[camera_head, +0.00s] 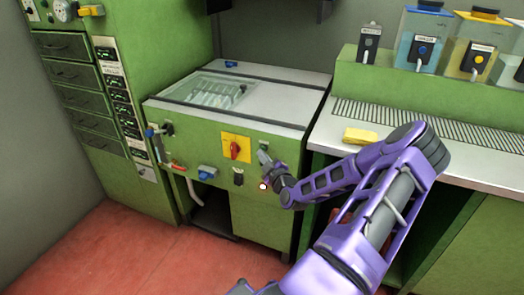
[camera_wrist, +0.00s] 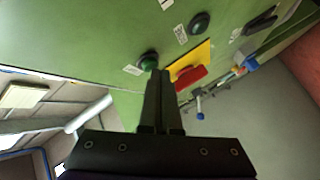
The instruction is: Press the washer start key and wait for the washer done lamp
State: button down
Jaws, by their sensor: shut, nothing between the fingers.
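The washer (camera_head: 270,120) is a green cabinet with a steel top and a glass window. In the wrist view, a round green key (camera_wrist: 148,60) beside a small label sits on its front. My gripper (camera_head: 263,157) is shut and empty at the upper right of that front. In the wrist view its fingertips (camera_wrist: 160,74) overlap the lower right edge of the green key; I cannot tell whether they touch it. A dark round knob or lamp (camera_wrist: 198,23) with a label shows farther up, unlit. I cannot tell which part is the done lamp.
A yellow plate (camera_head: 245,158) with a red switch (camera_head: 235,149) is close to the fingers. A blue fitting (camera_head: 207,172) sticks out lower left. A counter at right bears a yellow block (camera_head: 360,136) and a drain grille. Red floor is open in front.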

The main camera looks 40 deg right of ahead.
jog(key=shift+s+a, duration=0.35)
jog(key=shift+a, duration=0.35)
jog(key=shift+a, duration=0.1)
jog(key=shift+s+a, duration=0.3)
jog(key=shift+a, duration=0.45)
jog(key=shift+s+a, duration=0.35)
jog(key=shift+a, duration=0.4)
jog(key=shift+s+a, duration=0.3)
jog(key=shift+a, duration=0.45)
